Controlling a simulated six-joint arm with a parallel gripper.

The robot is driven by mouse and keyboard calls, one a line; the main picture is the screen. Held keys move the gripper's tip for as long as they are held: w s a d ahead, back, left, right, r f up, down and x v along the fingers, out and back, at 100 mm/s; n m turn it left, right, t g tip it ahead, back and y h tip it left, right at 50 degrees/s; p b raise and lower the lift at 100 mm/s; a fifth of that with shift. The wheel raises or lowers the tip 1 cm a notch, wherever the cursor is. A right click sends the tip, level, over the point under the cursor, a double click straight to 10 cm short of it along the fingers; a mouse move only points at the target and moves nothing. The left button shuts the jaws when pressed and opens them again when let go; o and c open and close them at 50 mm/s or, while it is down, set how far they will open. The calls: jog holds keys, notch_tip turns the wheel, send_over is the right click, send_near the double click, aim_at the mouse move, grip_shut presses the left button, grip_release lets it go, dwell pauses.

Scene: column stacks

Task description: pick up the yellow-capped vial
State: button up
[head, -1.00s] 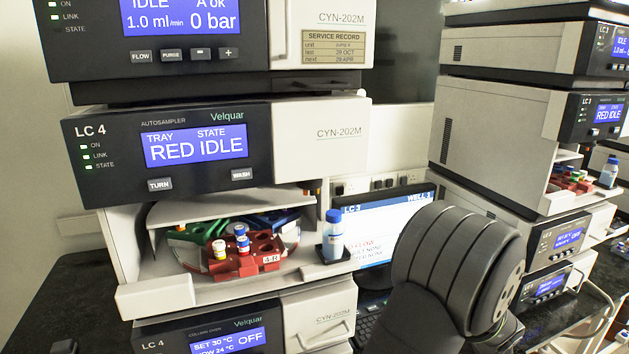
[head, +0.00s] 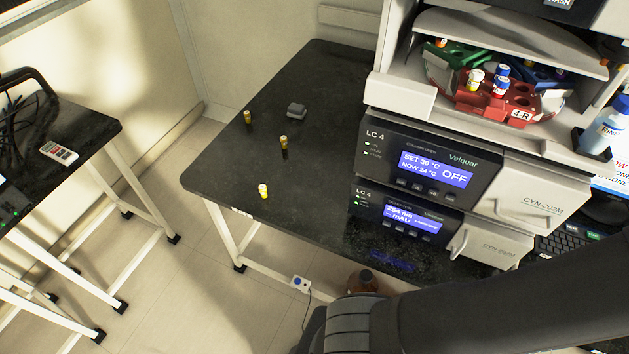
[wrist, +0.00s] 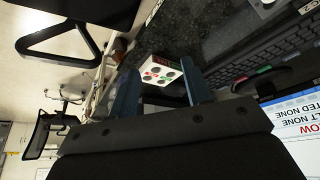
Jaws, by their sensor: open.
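In the head view, a small vial with a bright yellow cap (head: 263,190) stands near the front left edge of the black bench. Two more small vials with duller, yellow-brown caps, one at the back (head: 248,117) and one in the middle (head: 283,142), stand on the same bench. No vial shows there.
A small grey block (head: 297,111) lies on the bench (head: 325,85). Stacked LC 4 units (head: 430,165) stand at its right. In the wrist view, a white box with coloured spots (wrist: 157,73) and a keyboard (wrist: 245,55) lie beyond the fingers.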

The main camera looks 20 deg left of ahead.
jog(key=a+r+n+t+h, duration=0.2)
jog(key=a+r+n+h, duration=0.45)
jog(key=a+r, duration=0.75)
jog(key=s+a+f+m+g+y, duration=0.1)
jog(key=a+f+m+y, duration=0.3)
jog(key=a, duration=0.8)
jog(key=a+f+n+g+y, duration=0.15)
jog(key=a+y, duration=0.45)
jog(key=a, duration=0.6)
jog(key=s+a+f+m+g+y, duration=0.1)
jog(key=a+f+m+y, duration=0.3)
jog(key=a, duration=0.8)
jog(key=s+a+r+g+y, duration=0.1)
jog(key=s+a+r+g, duration=0.45)
jog(key=a+g, duration=0.2)
jog(key=s+a+r+g, duration=0.4)
jog(key=s+a+g, duration=0.25)
jog(key=a, duration=0.25)
jog(key=n+t+h, duration=0.5)
jog(key=n+t, duration=0.7)
jog(key=n, duration=1.1)
send_over(263, 187)
notch_tip(263, 187, down, 6)
jog(key=f, duration=1)
jog(key=shift+w+a+f, duration=0.1)
jog(key=shift+a+f, duration=0.1)
jog(key=shift+f, duration=0.2)
jog(key=shift+d+f, duration=0.15)
jog(key=shift+f, duration=3.05)
grip_shut()
